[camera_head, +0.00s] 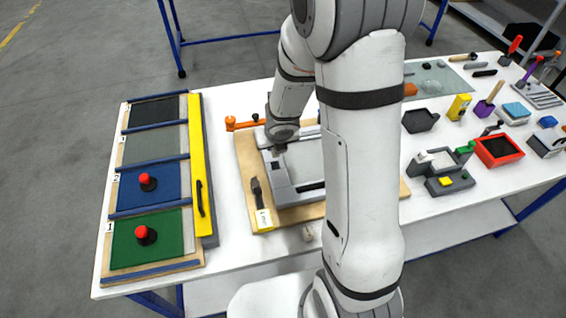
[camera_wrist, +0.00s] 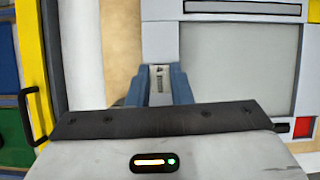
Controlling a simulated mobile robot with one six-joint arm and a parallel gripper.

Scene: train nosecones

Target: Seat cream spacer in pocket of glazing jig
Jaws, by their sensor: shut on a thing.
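The glazing jig (camera_head: 286,194) is a grey frame around a pale pane on a wooden board, partly hidden by my arm in the head view. It also shows in the wrist view (camera_wrist: 240,18), right of and beyond my fingers. My gripper (camera_wrist: 160,88) has blue fingers and is shut on a small pale piece (camera_wrist: 160,74), which I take as the cream spacer. It is over the jig's left side bar; I cannot tell whether it touches the bar or lies in a pocket. In the head view my gripper (camera_head: 278,149) is at the jig's upper left, its fingertips unclear.
An orange clamp (camera_head: 240,123) is behind. A panel rack with a yellow bar (camera_head: 200,160) stands left. A small cream thing (camera_head: 307,233) lies near the front edge. Grey trays and a red bin (camera_head: 498,150) are right.

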